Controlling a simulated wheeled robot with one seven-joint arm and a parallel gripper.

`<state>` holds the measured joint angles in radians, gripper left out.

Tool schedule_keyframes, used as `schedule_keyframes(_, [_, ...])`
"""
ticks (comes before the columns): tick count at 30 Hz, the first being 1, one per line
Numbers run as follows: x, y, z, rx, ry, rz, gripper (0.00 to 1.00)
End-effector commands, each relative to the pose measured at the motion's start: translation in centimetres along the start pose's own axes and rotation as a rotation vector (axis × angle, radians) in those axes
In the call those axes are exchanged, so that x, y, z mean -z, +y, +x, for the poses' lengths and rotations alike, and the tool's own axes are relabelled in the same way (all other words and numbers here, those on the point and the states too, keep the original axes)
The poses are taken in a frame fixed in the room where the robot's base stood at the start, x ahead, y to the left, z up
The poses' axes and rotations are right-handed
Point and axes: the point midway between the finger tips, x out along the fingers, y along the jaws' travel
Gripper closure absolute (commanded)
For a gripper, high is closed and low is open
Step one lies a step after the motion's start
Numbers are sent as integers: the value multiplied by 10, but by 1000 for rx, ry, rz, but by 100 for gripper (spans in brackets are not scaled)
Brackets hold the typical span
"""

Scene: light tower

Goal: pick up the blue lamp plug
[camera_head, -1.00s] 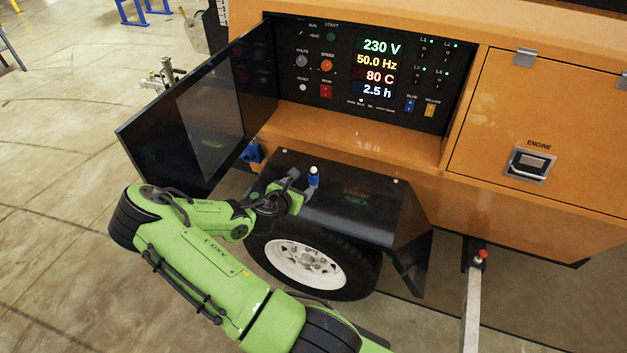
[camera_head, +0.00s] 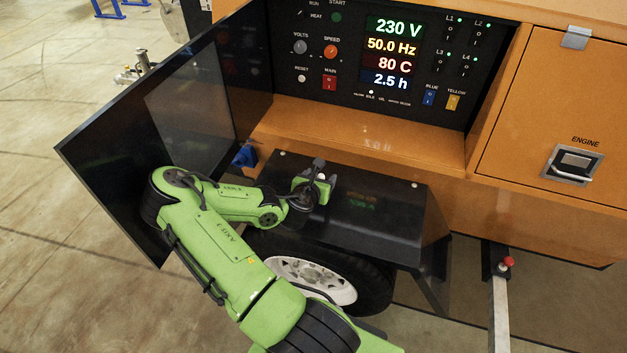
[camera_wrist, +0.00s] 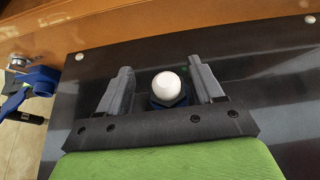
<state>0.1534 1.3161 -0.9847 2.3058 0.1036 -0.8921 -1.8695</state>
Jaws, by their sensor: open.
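The blue lamp plug (camera_wrist: 168,88) stands on the black fender, seen from above in the wrist view as a white round top over a dark blue body. My gripper (camera_wrist: 160,80) is open, with one finger on each side of the plug and gaps showing between. In the head view my gripper (camera_head: 318,188) is over the fender top and mostly hides the plug.
The black fender (camera_head: 375,205) lies over the wheel, below the orange ledge (camera_head: 360,140) and control panel. The open black door (camera_head: 150,130) stands close to my arm on the left. A blue socket (camera_head: 245,155) with a flap sits at the body's left corner; it also shows in the wrist view (camera_wrist: 38,80).

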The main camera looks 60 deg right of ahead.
Motion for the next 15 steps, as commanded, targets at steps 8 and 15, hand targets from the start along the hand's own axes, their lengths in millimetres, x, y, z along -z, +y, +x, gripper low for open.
schedule_keyframes(8, [1, -4, 0, 2, 0, 1, 35])
schedule_keyframes(15, [1, -4, 0, 2, 0, 1, 72])
